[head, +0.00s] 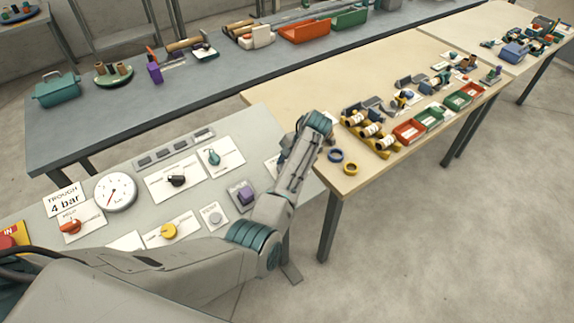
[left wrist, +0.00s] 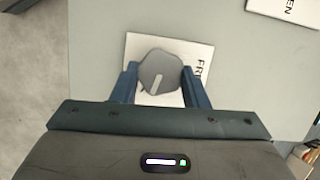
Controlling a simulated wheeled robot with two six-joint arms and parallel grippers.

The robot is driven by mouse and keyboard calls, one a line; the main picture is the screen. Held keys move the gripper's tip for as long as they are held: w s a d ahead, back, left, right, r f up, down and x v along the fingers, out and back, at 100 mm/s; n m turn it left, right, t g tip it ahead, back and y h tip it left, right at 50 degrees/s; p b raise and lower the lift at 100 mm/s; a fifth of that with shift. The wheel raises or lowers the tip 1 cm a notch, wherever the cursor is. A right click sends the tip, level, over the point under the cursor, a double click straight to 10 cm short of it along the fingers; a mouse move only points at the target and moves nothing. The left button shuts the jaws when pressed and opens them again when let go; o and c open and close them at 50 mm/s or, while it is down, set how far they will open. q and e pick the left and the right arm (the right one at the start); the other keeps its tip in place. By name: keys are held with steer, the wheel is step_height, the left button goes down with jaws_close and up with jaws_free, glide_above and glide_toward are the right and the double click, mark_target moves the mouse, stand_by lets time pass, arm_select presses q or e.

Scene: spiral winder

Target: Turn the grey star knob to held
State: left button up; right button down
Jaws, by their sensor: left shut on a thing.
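The grey star knob (left wrist: 158,72) shows in the left wrist view, on a white label plate (left wrist: 138,45) on the panel. A pale bar marks its face. The plate carries lettering that begins "FR"; the rest is covered. My left gripper (left wrist: 160,82) has its two blue fingers on either side of the knob and is shut on it. In the head view my left arm reaches over the panel's right end, and its wrist hides the knob; only part of the plate (head: 272,164) shows there. My right gripper is in neither view.
The grey panel (head: 120,165) also bears a round gauge (head: 115,192), a red knob (head: 70,227), a black knob (head: 177,181), a teal knob (head: 213,157), a yellow knob (head: 168,231) and a purple switch (head: 245,195). A wooden table (head: 290,90) stands to the right with bins and spools.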

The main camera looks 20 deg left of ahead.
arm_select(q)
steer(key=shift+d+r+m+t+y, duration=0.15)
steer(key=shift+m+t+y, duration=0.2)
steer(key=shift+m, duration=1.25)
steer(key=o, duration=1)
steer(key=shift+c, duration=0.2)
